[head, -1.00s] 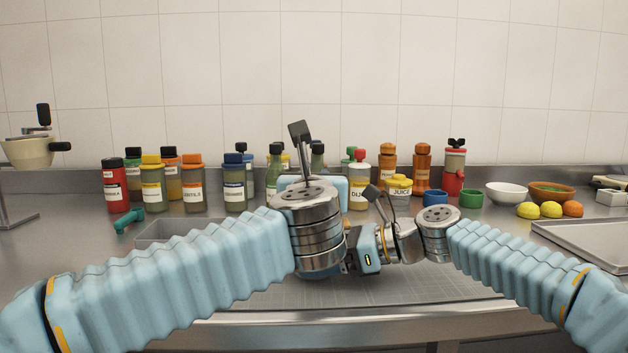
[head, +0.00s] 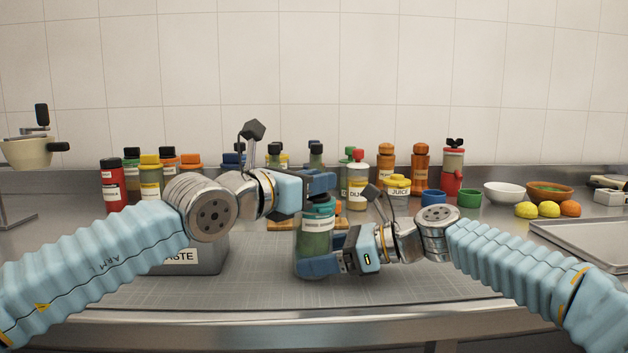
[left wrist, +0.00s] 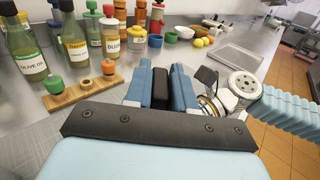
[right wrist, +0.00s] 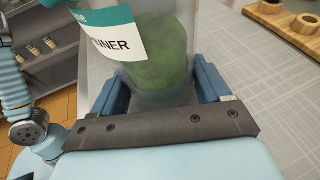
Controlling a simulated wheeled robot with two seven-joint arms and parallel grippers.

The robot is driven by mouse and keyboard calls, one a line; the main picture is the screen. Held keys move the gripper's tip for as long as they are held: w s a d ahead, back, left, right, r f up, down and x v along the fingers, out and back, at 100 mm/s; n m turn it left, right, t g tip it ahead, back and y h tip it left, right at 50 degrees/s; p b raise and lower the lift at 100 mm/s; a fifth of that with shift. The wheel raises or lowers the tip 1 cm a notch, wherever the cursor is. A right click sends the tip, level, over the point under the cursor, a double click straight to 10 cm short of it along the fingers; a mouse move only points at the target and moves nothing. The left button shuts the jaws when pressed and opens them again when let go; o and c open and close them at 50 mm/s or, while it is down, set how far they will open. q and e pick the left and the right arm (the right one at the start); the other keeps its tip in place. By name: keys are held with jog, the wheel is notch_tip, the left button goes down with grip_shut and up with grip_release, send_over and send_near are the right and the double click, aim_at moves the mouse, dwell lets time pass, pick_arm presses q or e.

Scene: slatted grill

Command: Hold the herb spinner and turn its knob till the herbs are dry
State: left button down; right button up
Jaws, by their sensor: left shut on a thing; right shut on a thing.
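The herb spinner (head: 316,240) stands upright over the grey mat, a clear jar with green herbs inside and a teal and white label. It also fills the middle of the right wrist view (right wrist: 165,65). My right gripper (head: 320,266) is shut around the lower part of its body, one finger on each side. My left gripper (head: 318,188) is at the spinner's top, coming in from the left. In the left wrist view its fingers are shut on the black knob (left wrist: 160,88). The spinner's lid is mostly hidden there by the gripper.
A grey waste bin (head: 200,262) stands behind my left arm. Several bottles, such as the red-capped one (head: 358,185), line the back. A wooden board (left wrist: 88,98) with small holders is close behind the spinner. Bowls, fruit and a metal tray (head: 580,240) lie to the right.

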pick_arm(q)
jog(key=shift+d+f+m+g+h, duration=0.1)
jog(key=shift+f+m+g+h, duration=0.2)
jog(key=shift+m+g, duration=0.15)
jog(key=shift+a+r+g+h, duration=0.25)
jog(key=shift+a+r+h, duration=0.05)
jog(key=shift+a, duration=0.05)
jog(key=c, duration=1)
grip_release()
jog(key=shift+c, duration=0.2)
jog(key=v, duration=1.2)
